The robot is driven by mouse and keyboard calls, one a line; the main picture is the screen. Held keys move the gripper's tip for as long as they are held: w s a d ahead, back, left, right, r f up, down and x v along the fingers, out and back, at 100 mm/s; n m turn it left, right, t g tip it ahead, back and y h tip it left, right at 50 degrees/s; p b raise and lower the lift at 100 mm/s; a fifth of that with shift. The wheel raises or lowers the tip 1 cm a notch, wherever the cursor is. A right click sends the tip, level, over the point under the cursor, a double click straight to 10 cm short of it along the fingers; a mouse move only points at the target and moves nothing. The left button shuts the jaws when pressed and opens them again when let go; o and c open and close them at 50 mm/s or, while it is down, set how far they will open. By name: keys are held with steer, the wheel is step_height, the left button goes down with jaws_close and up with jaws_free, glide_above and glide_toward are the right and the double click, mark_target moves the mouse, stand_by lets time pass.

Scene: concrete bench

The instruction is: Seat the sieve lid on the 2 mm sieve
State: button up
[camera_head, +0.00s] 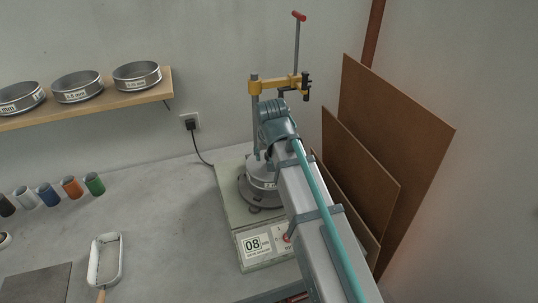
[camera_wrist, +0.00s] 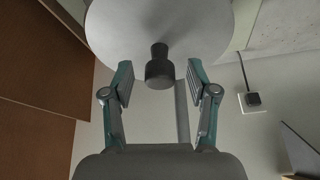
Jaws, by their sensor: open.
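The sieve lid (camera_wrist: 115,28) is a pale grey disc with a black knob (camera_wrist: 159,68) in the wrist view. My gripper (camera_wrist: 160,80) is open, with one finger on each side of the knob and a gap to both. In the head view a metal sieve stack (camera_head: 262,172) stands on the shaker (camera_head: 230,197), partly hidden behind my arm.
A yellow clamp bar (camera_head: 275,84) on a post rises above the shaker. Brown boards (camera_head: 395,135) lean close on the right. Several sieves stand on a wooden shelf (camera_head: 120,93) at left.

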steer(key=v, duration=1.1)
steer(key=shift+r, duration=0.25)
steer(key=shift+s, duration=0.15)
